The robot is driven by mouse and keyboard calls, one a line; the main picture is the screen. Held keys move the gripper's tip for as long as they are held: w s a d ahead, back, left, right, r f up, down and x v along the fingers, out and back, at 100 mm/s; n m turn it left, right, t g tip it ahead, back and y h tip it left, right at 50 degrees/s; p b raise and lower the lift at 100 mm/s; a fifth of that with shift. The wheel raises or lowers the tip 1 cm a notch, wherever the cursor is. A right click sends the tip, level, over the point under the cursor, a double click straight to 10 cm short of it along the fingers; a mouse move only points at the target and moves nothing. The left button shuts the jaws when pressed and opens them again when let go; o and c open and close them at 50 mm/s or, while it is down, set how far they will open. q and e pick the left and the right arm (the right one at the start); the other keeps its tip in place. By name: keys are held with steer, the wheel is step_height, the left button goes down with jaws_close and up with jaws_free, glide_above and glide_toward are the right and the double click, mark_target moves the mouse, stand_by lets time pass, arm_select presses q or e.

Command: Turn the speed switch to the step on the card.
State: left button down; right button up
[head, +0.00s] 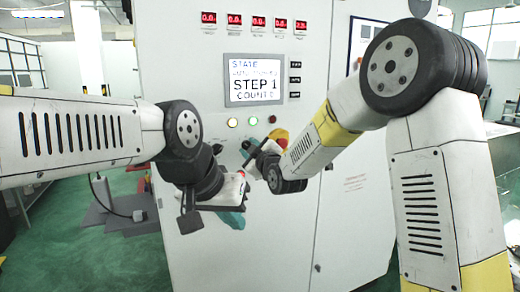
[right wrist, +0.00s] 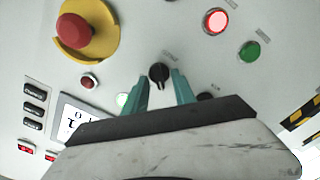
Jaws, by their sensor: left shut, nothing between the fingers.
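The speed switch is a small black rotary knob (right wrist: 158,73) on the pale cabinet front, with a light pointer mark. In the right wrist view my right gripper (right wrist: 160,80) is open, one teal finger on each side of the knob, with slight gaps visible. In the head view the right gripper (head: 247,157) is at the panel below the lamps, and it hides the knob. My left gripper (head: 236,216) is shut and empty, lower down in front of the cabinet. A lit screen (head: 253,80) reads "STEP 1". I cannot clearly identify a separate card.
A red mushroom button on a yellow plate (right wrist: 88,32) is near the knob. Red digital displays (head: 258,22) line the cabinet top. Green floor (head: 110,262) shows at left.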

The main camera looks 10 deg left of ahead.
steer(key=v, duration=0.7)
steer(key=shift+s+d, duration=0.25)
steer(key=shift+s, duration=0.1)
steer(key=s+d+m+g+h, duration=0.2)
steer(key=s+d+m, duration=0.15)
steer(key=d, duration=0.45)
steer(key=s+d+m+g+h, duration=0.1)
steer(key=s+d+m+h, duration=0.2)
steer(key=d, duration=0.5)
steer(key=s+d+f+m+g+h, duration=0.1)
steer(key=s+d+f+m+g, duration=0.1)
steer(key=s+d, duration=0.4)
steer(key=s+d+f+m+g+h, duration=0.1)
steer(key=s+d+m, duration=0.5)
steer(key=s, duration=0.7)
steer(key=f+m+g, duration=0.1)
steer(key=g, duration=0.1)
steer(key=shift+s+d+g+h, duration=0.3)
steer(key=shift+d+g+h, duration=0.1)
